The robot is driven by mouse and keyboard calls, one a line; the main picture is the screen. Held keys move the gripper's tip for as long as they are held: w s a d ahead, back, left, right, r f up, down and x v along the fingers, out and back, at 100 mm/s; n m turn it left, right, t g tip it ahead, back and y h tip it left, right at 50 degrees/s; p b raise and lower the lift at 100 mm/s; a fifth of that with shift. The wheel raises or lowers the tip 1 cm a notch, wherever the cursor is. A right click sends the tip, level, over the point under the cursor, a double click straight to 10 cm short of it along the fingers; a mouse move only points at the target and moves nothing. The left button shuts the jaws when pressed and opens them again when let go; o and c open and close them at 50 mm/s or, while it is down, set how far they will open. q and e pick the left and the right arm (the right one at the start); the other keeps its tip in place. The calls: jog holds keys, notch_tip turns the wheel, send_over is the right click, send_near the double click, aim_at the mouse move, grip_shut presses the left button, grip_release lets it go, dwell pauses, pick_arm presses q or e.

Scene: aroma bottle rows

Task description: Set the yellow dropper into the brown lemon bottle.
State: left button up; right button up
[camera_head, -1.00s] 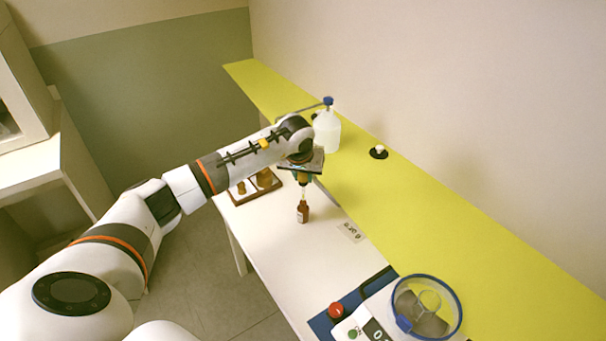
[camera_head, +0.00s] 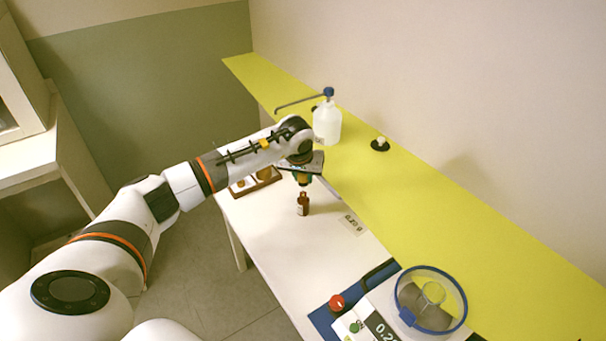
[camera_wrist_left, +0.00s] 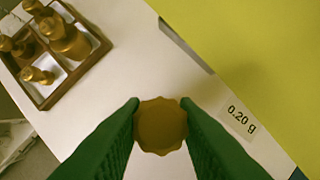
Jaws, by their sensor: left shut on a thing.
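The brown bottle (camera_head: 303,207) with a pale label stands upright on the white table. My left gripper (camera_head: 303,180) is directly above it, pointing down. In the left wrist view, its green fingers are shut on the yellow dropper (camera_wrist_left: 160,126), seen from above by its ridged round cap. The cap hides the bottle in that view. In the head view, the dropper's lower end is close to or in the bottle's neck; I cannot tell how far in it is. My right gripper is not in view.
A 0.20 g label (camera_head: 351,224) lies right of the bottle. A white wash bottle (camera_head: 327,124) stands on the yellow shelf (camera_head: 420,200). A scale with a blue-rimmed cover (camera_head: 464,300) is nearer. The table's front middle (camera_head: 285,255) is clear.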

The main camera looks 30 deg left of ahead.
pick_arm(q)
jog(key=shift+f, duration=0.4)
jog(key=shift+f+b, duration=0.1)
jog(key=shift+b, duration=0.25)
jog(key=shift+f+b, duration=1)
jog(key=shift+f, duration=0.35)
jog(key=o, duration=0.7)
jog(key=shift+r, duration=0.1)
jog(key=shift+r+p, duration=2.2)
jog(key=shift+r, duration=1.3)
